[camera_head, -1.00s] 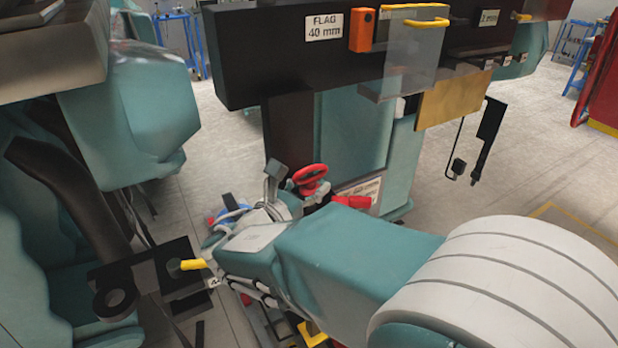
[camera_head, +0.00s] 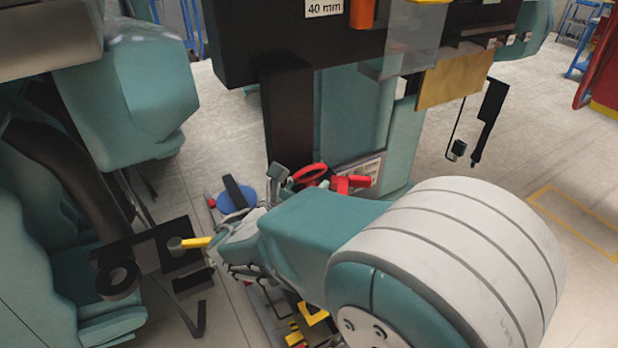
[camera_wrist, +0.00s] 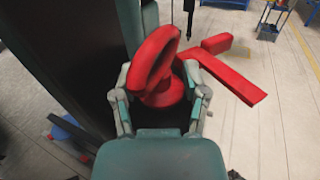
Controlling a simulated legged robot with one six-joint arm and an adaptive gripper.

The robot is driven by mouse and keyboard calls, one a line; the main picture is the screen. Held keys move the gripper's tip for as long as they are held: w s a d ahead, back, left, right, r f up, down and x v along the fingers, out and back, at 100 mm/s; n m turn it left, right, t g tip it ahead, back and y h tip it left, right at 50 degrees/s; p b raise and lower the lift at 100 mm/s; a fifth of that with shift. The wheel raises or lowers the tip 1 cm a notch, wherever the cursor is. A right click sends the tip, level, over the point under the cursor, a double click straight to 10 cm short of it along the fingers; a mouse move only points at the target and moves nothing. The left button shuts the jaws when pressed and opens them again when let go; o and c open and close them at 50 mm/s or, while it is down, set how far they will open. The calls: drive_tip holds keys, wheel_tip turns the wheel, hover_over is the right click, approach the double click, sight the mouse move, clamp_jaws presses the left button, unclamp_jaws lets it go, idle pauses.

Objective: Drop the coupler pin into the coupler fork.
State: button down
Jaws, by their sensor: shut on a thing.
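My gripper (camera_wrist: 160,98) is shut on a red ring-topped piece (camera_wrist: 160,60), one finger on each side of its round base in the wrist view. The ring stands tilted above the fingers; what lies below its base is hidden. The ring also shows in the head view (camera_head: 310,172). I cannot tell for sure that this is the coupler pin. In the head view a black bracket (camera_head: 118,278) with a round eye sits at lower left, possibly the coupler fork. A yellow bar (camera_head: 196,243) with a grey round end lies across its plate.
A red angled bar (camera_wrist: 235,85) is right of the held piece. A dark column (camera_head: 287,125) and teal column (camera_head: 355,120) stand behind. A blue disc (camera_head: 236,197) lies left of my gripper. Floor is open at right.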

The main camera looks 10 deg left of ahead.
unclamp_jaws()
idle(0.3)
drive_tip(key=v, duration=1.2)
drive_tip(key=shift+a, duration=0.1)
idle(0.4)
